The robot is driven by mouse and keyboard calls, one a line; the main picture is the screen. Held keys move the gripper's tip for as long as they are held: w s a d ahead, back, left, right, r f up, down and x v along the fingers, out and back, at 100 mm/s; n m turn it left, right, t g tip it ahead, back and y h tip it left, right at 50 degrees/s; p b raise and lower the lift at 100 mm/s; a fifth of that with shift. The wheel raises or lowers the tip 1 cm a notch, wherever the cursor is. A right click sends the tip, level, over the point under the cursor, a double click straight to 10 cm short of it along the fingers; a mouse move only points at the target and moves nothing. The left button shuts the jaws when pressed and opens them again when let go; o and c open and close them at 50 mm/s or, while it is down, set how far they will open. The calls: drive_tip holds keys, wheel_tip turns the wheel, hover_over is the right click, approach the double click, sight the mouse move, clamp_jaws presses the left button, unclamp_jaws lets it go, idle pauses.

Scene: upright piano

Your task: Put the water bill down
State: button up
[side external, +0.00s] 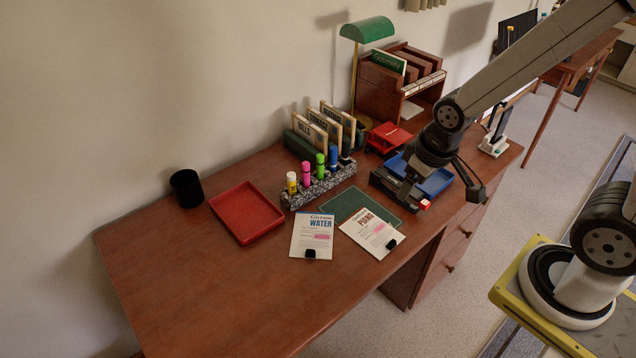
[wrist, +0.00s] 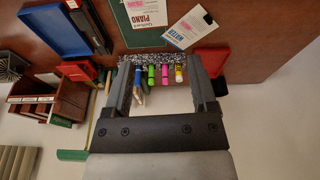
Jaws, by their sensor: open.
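The water bill (side external: 312,235) is a white sheet with a blue heading, a pink mark and a black clip at its lower edge. It lies flat on the desk, left of the similar piano bill (side external: 373,233). Both show at the top of the wrist view, water bill (wrist: 189,26) and piano bill (wrist: 147,12). My gripper (side external: 438,180) is open and empty, above the desk near the blue tray (side external: 434,182), well to the right of both bills. In the wrist view its fingers (wrist: 165,65) frame the markers, with nothing held between them.
A red tray (side external: 246,212) and black cup (side external: 186,188) stand at left. A speckled marker holder (side external: 318,186) sits behind the bills, before a letter sorter (side external: 322,131). A green mat (side external: 357,206) lies beside them. A green lamp (side external: 367,30) stands behind. The desk's left front is clear.

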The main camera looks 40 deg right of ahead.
drive_tip(key=n, duration=0.1)
drive_tip(key=n+h, duration=0.3)
drive_tip(key=n, duration=2.2)
approach(311, 250)
drive_tip(key=f, duration=0.2)
drive_tip(key=shift+w+d+f+t, duration=0.15)
drive_tip(key=shift+w+d+f, duration=0.1)
drive_tip(key=shift+f, duration=0.25)
drive_tip(key=shift+w+d+f+t, duration=0.15)
drive_tip(key=shift+w+f, duration=0.1)
drive_tip(key=shift+f, duration=0.25)
drive_tip(key=shift+x, duration=2.55)
drive_tip(key=shift+s+d, duration=0.1)
drive_tip(key=shift+s, duration=0.05)
clamp_jaws()
